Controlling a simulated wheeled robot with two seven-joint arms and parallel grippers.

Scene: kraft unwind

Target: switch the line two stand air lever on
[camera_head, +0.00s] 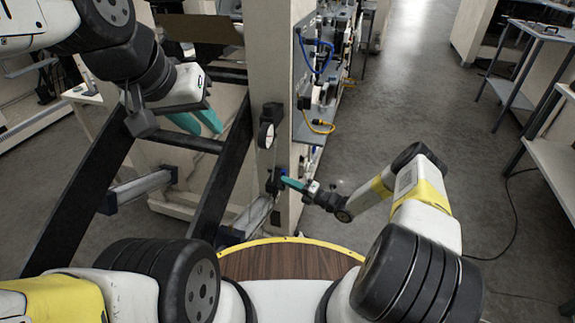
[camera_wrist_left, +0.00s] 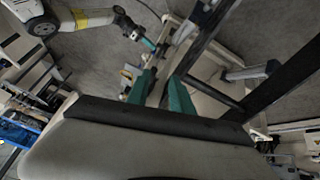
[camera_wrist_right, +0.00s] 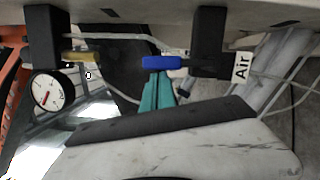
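The air lever (camera_wrist_right: 162,62) has a blue handle that lies crosswise in the right wrist view, beside a white tag reading "Air" (camera_wrist_right: 242,67). It also shows small in the head view (camera_head: 283,172), low on the pale post. My right gripper (camera_wrist_right: 158,76) has its teal fingers close together with their tips at the blue handle, seemingly touching it; the exact contact is hard to see. In the head view the right gripper (camera_head: 286,180) reaches the post from the right. My left gripper (camera_head: 200,122) is open and empty, above the black frame; its spread fingers show in the left wrist view (camera_wrist_left: 162,85).
A round gauge (camera_wrist_right: 48,91) and a brass-coloured fitting (camera_wrist_right: 82,57) are left of the lever. The pale post (camera_head: 272,60) carries another gauge (camera_head: 266,135). Black frame bars (camera_head: 225,170) stand left of the post. Open floor (camera_head: 400,110) is right; benches (camera_head: 530,75) stand further right.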

